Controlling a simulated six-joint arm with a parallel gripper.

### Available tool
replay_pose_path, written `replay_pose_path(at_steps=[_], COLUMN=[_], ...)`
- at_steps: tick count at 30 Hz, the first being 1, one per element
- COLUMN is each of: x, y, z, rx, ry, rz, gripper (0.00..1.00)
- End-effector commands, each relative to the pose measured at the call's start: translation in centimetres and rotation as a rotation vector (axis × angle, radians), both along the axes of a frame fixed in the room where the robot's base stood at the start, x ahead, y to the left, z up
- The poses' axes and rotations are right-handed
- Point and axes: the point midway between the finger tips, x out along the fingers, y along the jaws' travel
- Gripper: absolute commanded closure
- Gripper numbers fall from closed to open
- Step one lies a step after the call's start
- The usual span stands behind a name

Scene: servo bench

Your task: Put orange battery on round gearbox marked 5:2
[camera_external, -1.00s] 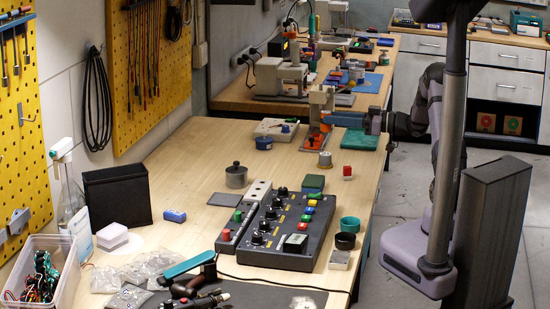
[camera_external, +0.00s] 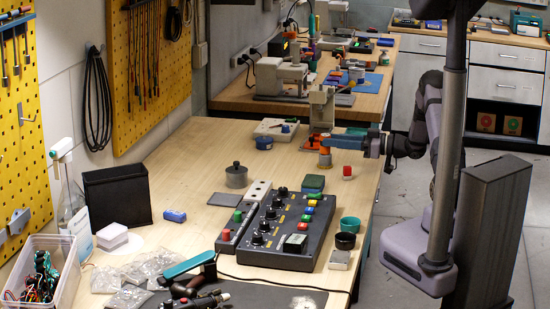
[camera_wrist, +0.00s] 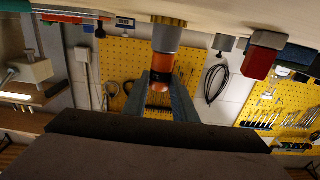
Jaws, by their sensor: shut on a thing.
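My gripper (camera_external: 328,141) is shut on the orange battery (camera_external: 325,149), held upright directly over the round gearbox (camera_external: 325,160). In the wrist view the orange battery (camera_wrist: 160,73) sits between the jaws, with a dark mark on its side. The round gearbox (camera_wrist: 167,37), grey with a yellow-brown end, lines up with the battery's end. The two look touching or nearly so; I cannot tell which. The 5:2 mark is not readable in either view.
A red block (camera_external: 347,172) stands just right of the gearbox. A grey pot (camera_external: 236,176) and the control panel (camera_external: 285,230) are nearer the camera. The wood left of the gearbox is clear.

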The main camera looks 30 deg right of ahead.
Motion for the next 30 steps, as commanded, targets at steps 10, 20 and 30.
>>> replay_pose_path(at_steps=[10, 20, 30], x=[0.0, 0.0, -1.9], y=[0.0, 0.0, -2.1], z=[-0.3, -0.2, -0.1], rx=[0.000, 0.000, -0.001], ry=[0.000, 0.000, 0.001], rz=[0.000, 0.000, -0.005], gripper=[0.61, 0.56, 0.56])
